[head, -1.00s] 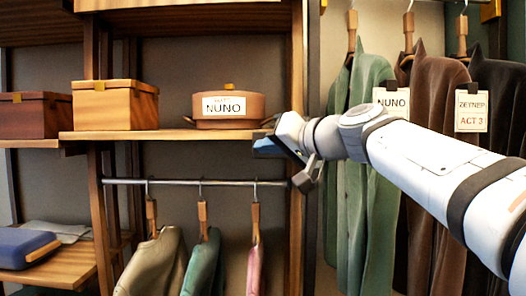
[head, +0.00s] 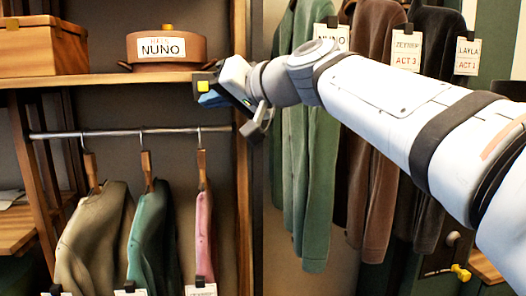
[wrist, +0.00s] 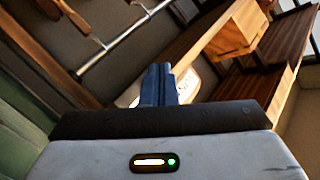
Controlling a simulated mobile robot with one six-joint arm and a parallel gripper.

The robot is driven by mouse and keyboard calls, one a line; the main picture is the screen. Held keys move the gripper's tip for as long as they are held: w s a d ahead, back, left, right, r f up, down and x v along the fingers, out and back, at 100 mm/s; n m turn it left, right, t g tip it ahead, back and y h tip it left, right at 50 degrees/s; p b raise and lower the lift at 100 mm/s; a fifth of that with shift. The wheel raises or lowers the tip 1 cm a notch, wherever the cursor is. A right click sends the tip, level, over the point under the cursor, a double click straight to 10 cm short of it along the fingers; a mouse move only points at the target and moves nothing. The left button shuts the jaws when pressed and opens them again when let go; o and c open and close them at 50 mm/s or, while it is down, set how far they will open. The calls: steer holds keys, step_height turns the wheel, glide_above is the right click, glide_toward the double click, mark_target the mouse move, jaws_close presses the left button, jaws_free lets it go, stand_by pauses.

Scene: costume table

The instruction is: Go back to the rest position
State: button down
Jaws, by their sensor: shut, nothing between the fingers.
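My gripper (head: 212,97) is in the middle of the head view, at the end of my white arm that reaches in from the right. It is in front of the shelf's right end, to the right of and a little below the round box labelled NUNO (head: 167,48). In the wrist view the blue fingers (wrist: 158,84) are together with nothing between them. They hide part of the round box's label in that view.
A wooden shelf (head: 108,79) carries a wooden box (head: 40,47). Below it, a rail (head: 110,133) holds olive, teal and pink garments. Green (head: 307,140), brown and dark coats with tags hang at right, partly behind my arm. A yellow knob (head: 460,272) shows at lower right.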

steer(key=s+d+f+m+h, duration=0.1)
steer(key=d+f+h, duration=0.25)
steer(key=f, duration=0.45)
steer(key=d+f+m+h, duration=0.1)
steer(key=d+f+h, duration=0.1)
steer(key=d+f, duration=0.45)
steer(key=s+d+f+g+h, duration=0.2)
steer(key=s+d+f, duration=0.3)
steer(key=f, duration=0.4)
steer(key=s+d+f+m+g+h, duration=0.1)
steer(key=s+d+f+h, duration=0.2)
steer(key=s+d+f, duration=0.3)
steer(key=s+d+f+m+g+h, duration=0.1)
steer(key=s+d+f, duration=0.4)
steer(key=f, duration=0.8)
steer(key=shift+s+d+f+g+h, duration=0.2)
steer(key=shift+s+d+g+h, duration=0.1)
steer(key=shift+d+g+h, duration=0.6)
